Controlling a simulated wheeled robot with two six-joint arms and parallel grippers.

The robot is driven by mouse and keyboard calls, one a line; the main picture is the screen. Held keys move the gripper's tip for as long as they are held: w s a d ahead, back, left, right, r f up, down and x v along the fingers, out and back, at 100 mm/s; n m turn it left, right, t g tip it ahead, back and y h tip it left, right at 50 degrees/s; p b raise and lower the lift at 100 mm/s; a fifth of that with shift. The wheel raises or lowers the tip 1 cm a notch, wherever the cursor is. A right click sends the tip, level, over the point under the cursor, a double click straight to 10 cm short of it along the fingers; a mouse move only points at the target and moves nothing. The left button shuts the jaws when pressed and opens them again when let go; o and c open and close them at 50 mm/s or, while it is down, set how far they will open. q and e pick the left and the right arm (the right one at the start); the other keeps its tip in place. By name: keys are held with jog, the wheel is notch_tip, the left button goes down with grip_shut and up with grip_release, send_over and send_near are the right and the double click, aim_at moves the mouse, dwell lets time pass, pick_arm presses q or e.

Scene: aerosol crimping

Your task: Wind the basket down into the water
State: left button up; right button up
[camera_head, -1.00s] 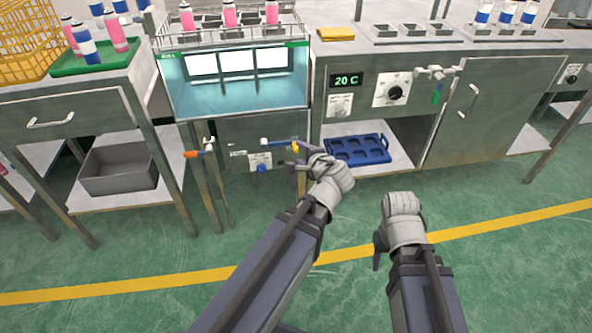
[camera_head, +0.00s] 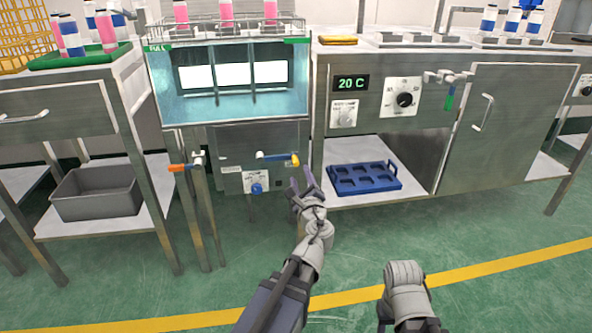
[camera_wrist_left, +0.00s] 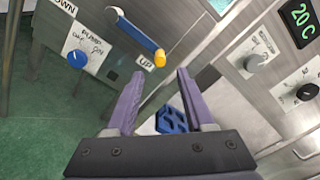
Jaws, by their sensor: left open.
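The wire basket (camera_head: 232,27) holding pink cans sits raised at the top of the glass-fronted water tank (camera_head: 235,108). Below the tank is a crank with a blue arm (camera_head: 273,156) and yellow knob (camera_head: 295,160). In the left wrist view the blue arm (camera_wrist_left: 138,34) runs down-right to the yellow knob (camera_wrist_left: 160,58), between DOWN and UP labels. My left gripper (camera_head: 301,181) is open and empty, just below the knob. Its fingers (camera_wrist_left: 160,74) show on either side of the knob's line, apart from it. My right gripper (camera_head: 405,290) hangs low at right; its fingers are largely hidden.
A blue dial (camera_head: 256,188) sits under the crank. An orange-handled valve (camera_head: 185,167) is at left. A blue holder tray (camera_head: 363,177) lies on the right shelf, and a grey bin (camera_head: 97,192) on the left shelf. Green floor in front is open.

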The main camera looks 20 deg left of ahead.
aim_at(296, 165)
pick_arm(q)
jog(key=x, duration=0.8)
jog(key=shift+s, duration=0.1)
jog(key=shift+c, duration=0.2)
grip_shut()
dwell(1.1)
